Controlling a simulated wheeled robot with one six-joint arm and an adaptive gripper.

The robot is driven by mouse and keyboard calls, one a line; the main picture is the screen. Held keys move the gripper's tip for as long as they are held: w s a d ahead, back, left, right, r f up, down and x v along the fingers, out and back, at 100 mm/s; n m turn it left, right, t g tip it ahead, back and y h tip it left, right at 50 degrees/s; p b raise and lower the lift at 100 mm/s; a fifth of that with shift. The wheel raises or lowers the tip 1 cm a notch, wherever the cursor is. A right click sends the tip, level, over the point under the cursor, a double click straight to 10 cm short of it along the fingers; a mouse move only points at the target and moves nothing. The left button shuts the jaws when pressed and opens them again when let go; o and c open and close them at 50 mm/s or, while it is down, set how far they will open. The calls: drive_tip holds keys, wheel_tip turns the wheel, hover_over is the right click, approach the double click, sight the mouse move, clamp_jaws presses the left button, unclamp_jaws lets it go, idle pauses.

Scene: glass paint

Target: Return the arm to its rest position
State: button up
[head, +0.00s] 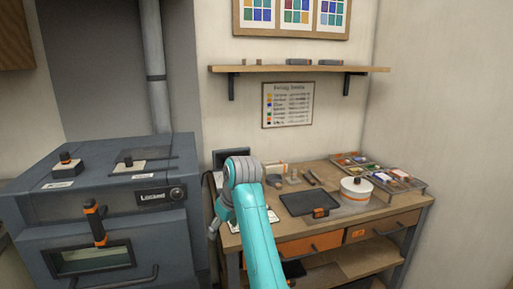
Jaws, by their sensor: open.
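My teal arm (258,240) reaches up from the bottom of the head view to a grey wrist joint (243,172) in front of the left end of the workbench. My gripper (213,228) shows only in part, low and to the left of the arm, near the bench's left front corner. It is open, and I see nothing held in it. The arm hides part of the bench top and its front behind it.
A wooden workbench (290,240) holds a dark tray (308,204), a white lidded pot (356,190) and a rack of colours (382,174). A grey kiln (110,215) with an orange-marked handle stands left. A wall shelf (300,69) hangs above.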

drive_tip(key=s+d+f+m+t, duration=0.15)
drive_tip(key=d+f, duration=0.25)
drive_tip(key=f, duration=0.7)
drive_tip(key=s+d+f+m+t, duration=0.1)
drive_tip(key=s+d+f, duration=0.2)
drive_tip(key=f, duration=0.8)
drive_tip(key=s+d+f+m+t, duration=0.1)
drive_tip(key=s+d+f, duration=0.4)
drive_tip(key=s+f, duration=0.25)
drive_tip(key=s+d+f+m+t, duration=0.2)
drive_tip(key=s+d+f, duration=0.3)
drive_tip(key=s+f, duration=0.3)
drive_tip(key=s+d+r+m+t+h, duration=0.15)
drive_tip(key=s+d, duration=0.25)
drive_tip(key=s, duration=0.7)
drive_tip(key=s+d+r+t, duration=0.15)
drive_tip(key=s+d, duration=0.25)
drive_tip(key=s, duration=0.7)
drive_tip(key=s+d+r+m+t+h, duration=0.1)
drive_tip(key=s+d+r+m+t, duration=0.1)
drive_tip(key=s+r, duration=1.5)
drive_tip(key=shift+s+d+r+t+h, duration=0.35)
drive_tip(key=shift+s+d+t, duration=0.1)
drive_tip(key=shift+s+t, duration=0.1)
